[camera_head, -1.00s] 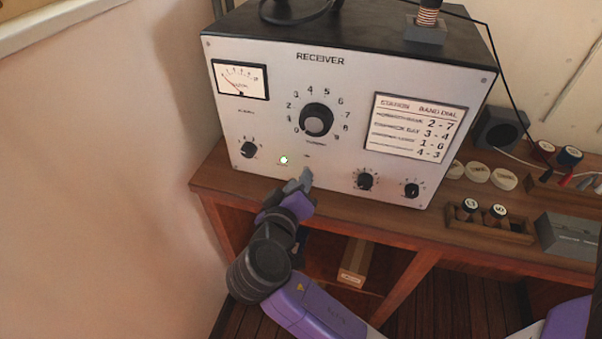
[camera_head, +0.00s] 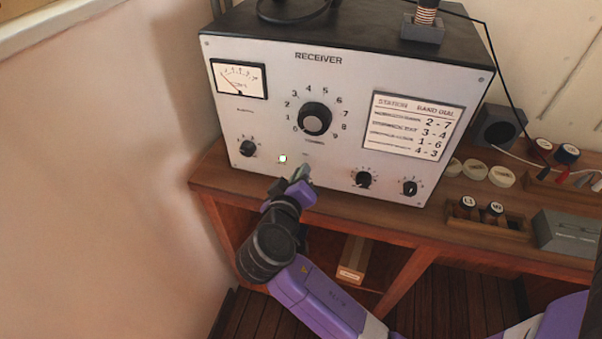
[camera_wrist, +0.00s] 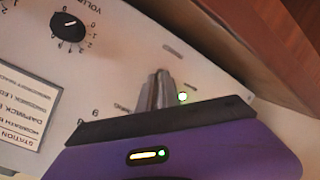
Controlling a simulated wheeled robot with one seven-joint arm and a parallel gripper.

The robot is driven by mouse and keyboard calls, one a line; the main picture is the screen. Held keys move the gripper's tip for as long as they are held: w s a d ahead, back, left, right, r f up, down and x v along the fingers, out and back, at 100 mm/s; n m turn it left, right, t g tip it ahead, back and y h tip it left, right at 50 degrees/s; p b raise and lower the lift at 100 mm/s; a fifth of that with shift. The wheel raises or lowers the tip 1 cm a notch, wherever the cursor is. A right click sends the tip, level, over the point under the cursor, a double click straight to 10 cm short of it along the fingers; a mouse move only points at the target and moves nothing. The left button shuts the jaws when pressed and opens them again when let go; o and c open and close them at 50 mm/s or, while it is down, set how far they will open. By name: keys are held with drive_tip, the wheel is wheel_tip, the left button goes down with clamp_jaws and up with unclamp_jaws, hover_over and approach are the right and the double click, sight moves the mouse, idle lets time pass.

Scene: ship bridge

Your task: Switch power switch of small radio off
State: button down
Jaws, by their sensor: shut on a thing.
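The radio is a pale-fronted box marked RECEIVER (camera_head: 345,75), standing on the wooden desk; its tilted panel also shows in the wrist view (camera_wrist: 110,60). My gripper (camera_head: 301,173) is at the lower front panel, just right of and below this light. In the wrist view the grey fingers (camera_wrist: 160,90) are close together at the panel beside the light. They are shut on the power switch, which they mostly hide.
Black knobs (camera_head: 363,179) sit right of my gripper, another knob (camera_head: 248,148) sits to its left, and the large dial (camera_head: 315,119) is above. Desk (camera_head: 470,232) items stand to the right. A wall (camera_head: 110,170) is at the left. A brown box (camera_head: 354,260) lies below the desk.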

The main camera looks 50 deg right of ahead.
drive_tip(key=shift+f+b, duration=0.2)
drive_tip(key=shift+b, duration=0.2)
drive_tip(key=shift+a+f+h+b, duration=0.1)
drive_tip(key=shift+f+h+b, duration=0.25)
drive_tip(key=shift+b, duration=0.65)
drive_tip(key=f+t+h+b, duration=0.1)
drive_tip(key=h+b, duration=0.1)
drive_tip(key=b, duration=0.4)
drive_tip(key=shift+a, duration=0.1)
drive_tip(key=f+t+h+b, duration=0.1)
drive_tip(key=h+b, duration=0.1)
drive_tip(key=b, duration=0.6)
drive_tip(key=f+h+b, duration=0.1)
drive_tip(key=h+b, duration=0.1)
drive_tip(key=b, duration=0.6)
drive_tip(key=shift+t+h, duration=0.25)
drive_tip(key=shift+t, duration=0.15)
drive_tip(key=b, duration=0.2)
drive_tip(key=shift+h+b, duration=0.3)
drive_tip(key=shift+b, duration=0.1)
drive_tip(key=shift+d+t+b, duration=0.2)
drive_tip(key=shift+t+b, duration=0.1)
drive_tip(key=shift+b, duration=0.65)
drive_tip(key=shift+w+r+n+h+b, duration=0.1)
drive_tip(key=shift+r+n+h+b, duration=0.15)
drive_tip(key=shift+h+b, duration=0.4)
